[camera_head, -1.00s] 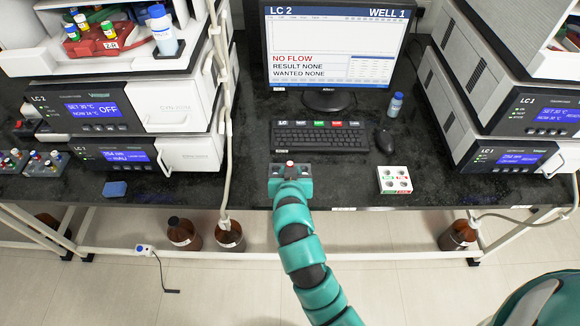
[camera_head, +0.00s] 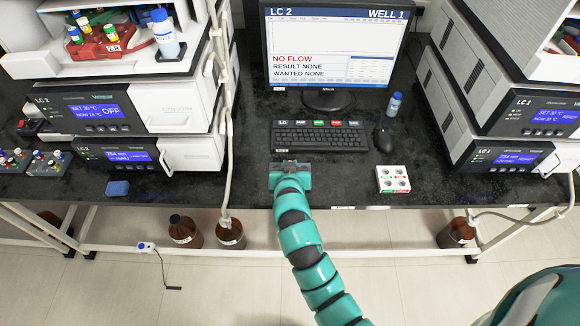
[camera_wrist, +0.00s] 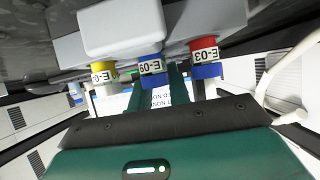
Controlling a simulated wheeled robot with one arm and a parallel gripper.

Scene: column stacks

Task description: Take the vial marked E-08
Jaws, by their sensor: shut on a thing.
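My gripper (camera_wrist: 156,88) is shut on a vial with a blue band and white label (camera_wrist: 152,66) in the wrist view. Its label looks like E-09, but the view seems inverted and I cannot be sure. A vial with a red band marked E-03 (camera_wrist: 203,48) is to its right. A yellow-banded vial (camera_wrist: 103,70) is to its left, its label partly unreadable. Pale blocks (camera_wrist: 120,28) adjoin the vials. In the head view my gripper (camera_head: 290,166) is low at the bench front before the keyboard; the held vial is hidden there.
The keyboard (camera_head: 320,137) and monitor (camera_head: 334,88) are behind my gripper. A white block with wells (camera_head: 393,180) stands to the right, by the mouse (camera_head: 383,140). Instrument stacks flank the bench.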

